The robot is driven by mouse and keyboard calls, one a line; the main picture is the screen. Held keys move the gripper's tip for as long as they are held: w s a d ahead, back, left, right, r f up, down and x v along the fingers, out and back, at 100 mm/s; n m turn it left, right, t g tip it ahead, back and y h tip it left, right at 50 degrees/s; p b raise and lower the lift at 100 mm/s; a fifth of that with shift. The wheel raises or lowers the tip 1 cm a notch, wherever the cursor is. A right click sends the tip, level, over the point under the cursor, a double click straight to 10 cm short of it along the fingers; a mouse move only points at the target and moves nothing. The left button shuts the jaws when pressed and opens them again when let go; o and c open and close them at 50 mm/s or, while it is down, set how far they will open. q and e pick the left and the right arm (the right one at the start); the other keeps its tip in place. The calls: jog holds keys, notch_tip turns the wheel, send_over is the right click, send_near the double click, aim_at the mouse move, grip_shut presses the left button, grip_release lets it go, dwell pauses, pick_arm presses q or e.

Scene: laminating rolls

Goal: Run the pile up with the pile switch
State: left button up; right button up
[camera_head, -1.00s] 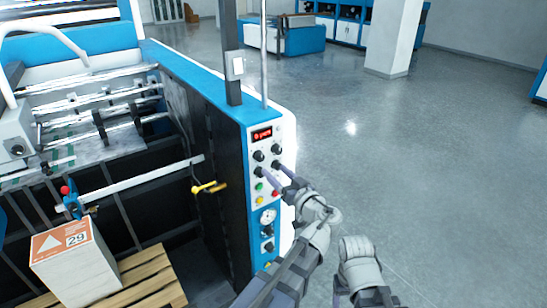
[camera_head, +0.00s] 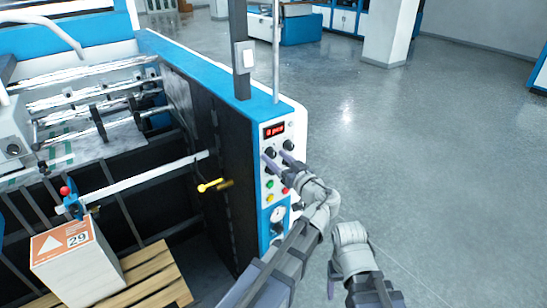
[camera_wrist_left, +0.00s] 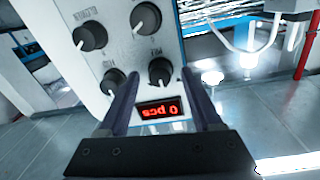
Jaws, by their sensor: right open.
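The control panel (camera_head: 278,185) on the blue and white machine carries black knobs below a red display (camera_head: 275,130). My left gripper (camera_head: 275,157) is open in front of the knobs. In the left wrist view, a black knob (camera_wrist_left: 160,72) beside the display lies between its fingertips; contact cannot be told. Knob labels are too blurred to read surely. The pile (camera_head: 77,262), a white block with an orange "29" label, sits on a wooden pallet (camera_head: 150,280). My right gripper (camera_head: 334,278) is low, away from the panel.
Green, yellow and red buttons and a gauge (camera_head: 277,214) lie below the knobs, partly behind my left arm. A yellow handle (camera_head: 210,186) sticks out from the machine's dark inner wall. The grey floor (camera_head: 450,170) at the right is clear.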

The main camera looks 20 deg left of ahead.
pick_arm(q)
jog(key=shift+c, duration=0.7)
jog(key=shift+w+a, duration=0.1)
jog(key=shift+a, duration=0.05)
jog(key=c, duration=0.4)
grip_shut()
